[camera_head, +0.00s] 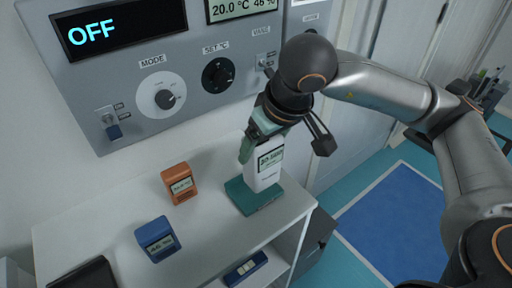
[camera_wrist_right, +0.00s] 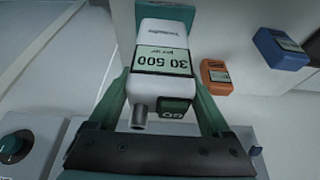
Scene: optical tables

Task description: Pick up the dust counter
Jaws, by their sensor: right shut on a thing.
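The dust counter (camera_head: 267,169) is a white upright handheld device with a pale green display. Its lower end is at the teal dock (camera_head: 252,196) near the shelf top's right edge; I cannot tell whether it still touches the dock. My right gripper (camera_head: 263,148) has come down from above and is shut on the counter's upper part. In the right wrist view the counter (camera_wrist_right: 163,35) sits between the two teal fingers, its display reading 30 500, with a short metal nozzle near the palm. My left gripper is not in view.
An orange device (camera_head: 179,183) and a blue device (camera_head: 158,239) stand on the white shelf top (camera_head: 100,220), left of the dock. A grey control panel (camera_head: 190,85) with knobs and an OFF display is on the wall behind. A blue-and-white item (camera_head: 245,268) lies on the lower shelf.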

